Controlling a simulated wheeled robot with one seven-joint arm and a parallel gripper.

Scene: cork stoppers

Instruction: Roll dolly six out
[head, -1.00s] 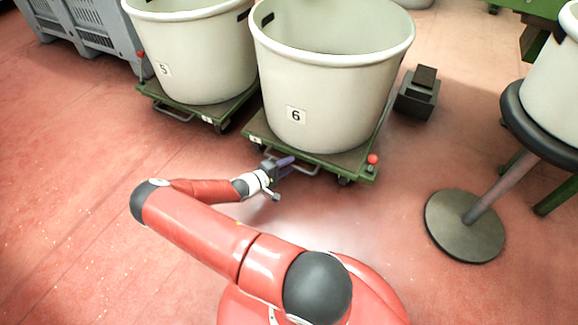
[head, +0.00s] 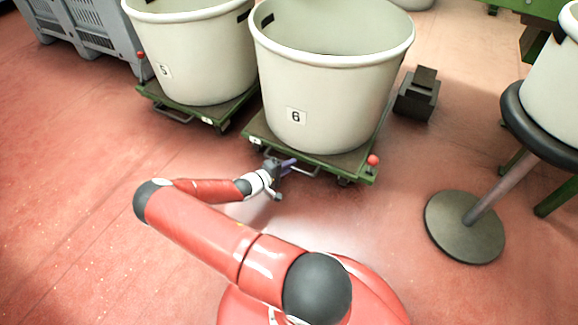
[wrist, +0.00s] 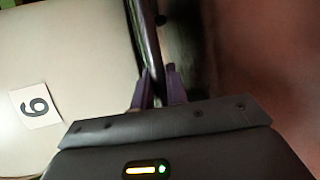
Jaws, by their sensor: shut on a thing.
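Dolly six is a low green platform (head: 355,170) on small wheels, with a large cream tub (head: 335,95) labelled 6 standing on it. A metal bar handle (head: 308,172) runs along its front edge, and a red knob (head: 373,160) sits at its front right corner. My gripper (head: 290,163) is at the left part of this handle. In the wrist view my gripper's purple fingers (wrist: 160,82) are close together, shut on the handle bar (wrist: 147,50). The tub's label 6 (wrist: 35,105) shows at left there.
Dolly five (head: 200,112) with its tub (head: 195,55) stands close at left. A dark pedal-like block (head: 417,95) lies right of dolly six. A round-based stand (head: 465,226) is further right. Grey crates (head: 95,30) are at back left. The floor in front is clear.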

